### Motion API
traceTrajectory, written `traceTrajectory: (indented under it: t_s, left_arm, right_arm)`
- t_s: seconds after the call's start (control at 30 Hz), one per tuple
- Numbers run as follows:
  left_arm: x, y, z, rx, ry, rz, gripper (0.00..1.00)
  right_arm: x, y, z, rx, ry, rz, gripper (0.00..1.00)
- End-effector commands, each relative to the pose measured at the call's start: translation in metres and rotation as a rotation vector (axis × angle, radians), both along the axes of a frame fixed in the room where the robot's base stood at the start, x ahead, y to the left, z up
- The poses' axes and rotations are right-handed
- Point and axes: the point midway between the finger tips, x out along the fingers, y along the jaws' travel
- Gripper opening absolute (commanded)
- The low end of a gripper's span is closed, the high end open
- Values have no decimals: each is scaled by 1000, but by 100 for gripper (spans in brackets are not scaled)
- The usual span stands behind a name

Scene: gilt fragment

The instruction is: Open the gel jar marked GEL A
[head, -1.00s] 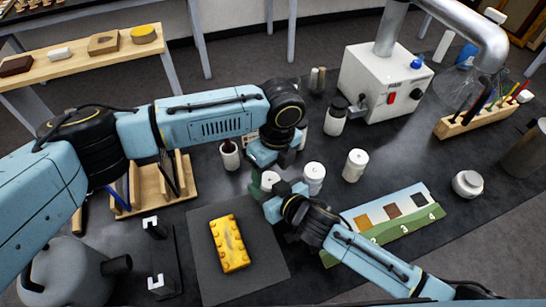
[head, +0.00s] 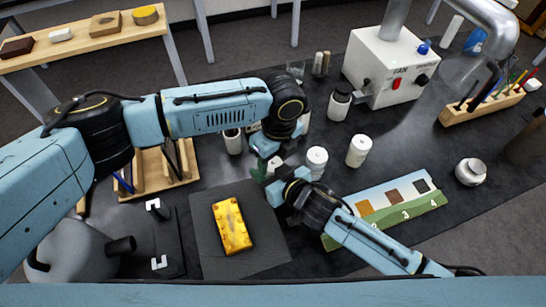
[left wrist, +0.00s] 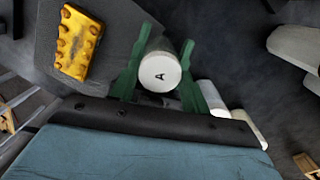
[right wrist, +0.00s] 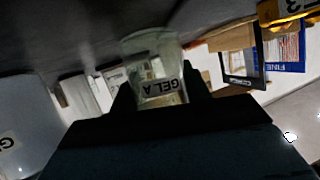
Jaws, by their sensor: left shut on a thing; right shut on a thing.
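The jar marked GEL A (right wrist: 160,85) is a clear glass jar with a dark-lettered label, held between the dark fingers of my right gripper (right wrist: 158,90). In the head view the lid (head: 274,165) is partly hidden by my grippers, with the left one (head: 262,168) reaching from above and the right one (head: 280,186) from the front side. I cannot tell whether the lid is loose on the jar.
Two other white-lidded jars (head: 317,158) (head: 359,150) stand close to the right. A yellow gilt fragment (head: 232,226) lies on a dark mat (head: 268,250) in front. A numbered colour card (head: 395,212), a white machine (head: 385,75) and a wooden rack (head: 160,178) stand around.

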Motion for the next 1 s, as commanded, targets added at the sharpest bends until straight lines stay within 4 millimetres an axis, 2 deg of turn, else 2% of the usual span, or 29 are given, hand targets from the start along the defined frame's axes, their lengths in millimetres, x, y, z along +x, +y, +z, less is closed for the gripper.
traceTrajectory:
  t_s: [0.23,0.53,0.57,0.7,1.0]
  left_arm:
    - [-1,-1,0,6,-22,244,19]
    - [0,0,0,7,-26,272,19]
    - [0,0,0,7,-26,272,47]
    - [0,0,0,7,-26,271,66]
    - [0,0,2,8,-26,271,68]
  right_arm:
    - [0,0,0,0,0,0,0]
    - [0,0,0,0,0,0,0]
    - [0,0,0,0,0,0,0]
    - [0,0,0,0,0,0,0]
    - [0,0,0,0,0,0,0]
